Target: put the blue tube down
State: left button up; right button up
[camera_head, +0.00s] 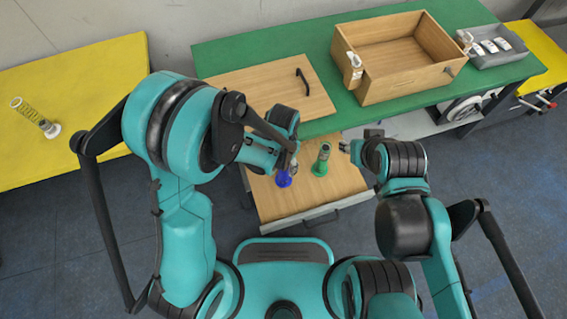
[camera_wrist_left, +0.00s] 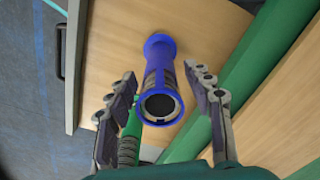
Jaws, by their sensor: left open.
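The blue tube (camera_head: 283,179) stands on a light wooden surface in front of the green table. In the left wrist view the blue tube (camera_wrist_left: 160,75) stands between my left gripper's spread fingers, with a gap on both sides. My left gripper (camera_head: 290,160) is open around it, and the arm partly hides the tube's upper part in the head view. A green tube (camera_head: 321,160) stands upright to its right; part of it shows behind the left finger in the left wrist view (camera_wrist_left: 131,130). My right gripper (camera_head: 355,145) is just right of the green tube; its jaw state is unclear.
A wooden board with a black handle (camera_head: 275,92) lies on the green table (camera_head: 235,52). An open wooden box (camera_head: 400,82) and a grey tray (camera_head: 508,58) are to its right.

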pick_arm(q)
notch_tip(320, 180, up, 12)
jog(key=p, duration=0.4)
jog(key=shift+r+p, duration=0.15)
jog(key=shift+p, duration=0.15)
jog(key=s+a+r+n+t, duration=0.2)
jog(key=a+r+n+t, duration=0.1)
jog(key=a+r, duration=0.4)
jog(key=s+a+r+n+t, duration=0.3)
jog(key=a+r, duration=0.3)
jog(key=a, duration=0.5)
jog(key=shift+s+r+n+t, duration=0.15)
jog(key=shift+r+n+t, duration=0.25)
jog(key=shift+n+t, duration=0.3)
